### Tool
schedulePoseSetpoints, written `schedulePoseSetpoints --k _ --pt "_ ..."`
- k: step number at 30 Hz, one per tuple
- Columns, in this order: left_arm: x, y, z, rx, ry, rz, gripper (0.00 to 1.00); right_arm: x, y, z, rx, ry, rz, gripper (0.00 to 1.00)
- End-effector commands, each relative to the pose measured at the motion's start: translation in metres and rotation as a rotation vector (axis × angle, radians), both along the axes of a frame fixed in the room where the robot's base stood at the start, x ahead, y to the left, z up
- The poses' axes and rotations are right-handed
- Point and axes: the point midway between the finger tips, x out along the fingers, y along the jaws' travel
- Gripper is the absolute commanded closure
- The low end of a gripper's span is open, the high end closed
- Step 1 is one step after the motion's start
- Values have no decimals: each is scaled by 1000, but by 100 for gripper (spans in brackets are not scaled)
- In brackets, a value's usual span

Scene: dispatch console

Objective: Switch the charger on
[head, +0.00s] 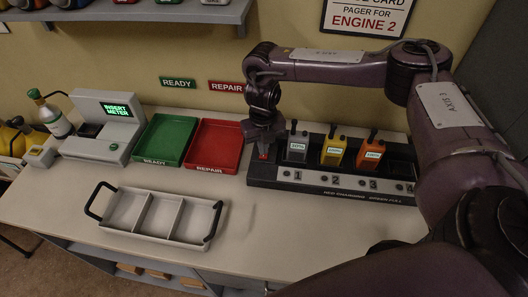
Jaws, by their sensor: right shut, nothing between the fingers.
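The charger (330,186) is a long black block on the right half of the counter, with slots numbered 1 to 4. Radios stand in slots 1, 2 and 3: a grey one (297,150), a yellow one (333,154) and an orange one (370,156). Slot 4 looks empty. The round lights by the numbers look dark. A small red part, seemingly the switch (263,152), shows at the charger's left end. My right gripper (264,143) is shut and empty, pointing down right over it. I cannot tell whether they touch. My left gripper is out of view.
A green tray (164,140) and a red tray (214,146) lie left of the charger. A grey meter device (106,128) and a bottle (52,115) stand farther left. A handled three-part carrier (155,216) lies in front. The counter before the charger is clear.

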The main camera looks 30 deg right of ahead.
Motion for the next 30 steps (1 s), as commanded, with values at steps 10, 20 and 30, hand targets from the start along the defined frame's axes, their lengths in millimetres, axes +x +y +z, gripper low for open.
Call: schedulePoseSetpoints --k 10,20,30 --pt "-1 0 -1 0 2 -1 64 0 0 -1 0 0 0 100" --pt "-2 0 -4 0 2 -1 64 0 0 -6 0 0 0 100" --pt "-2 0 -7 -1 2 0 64 0 0 -11 0 0 0 100"
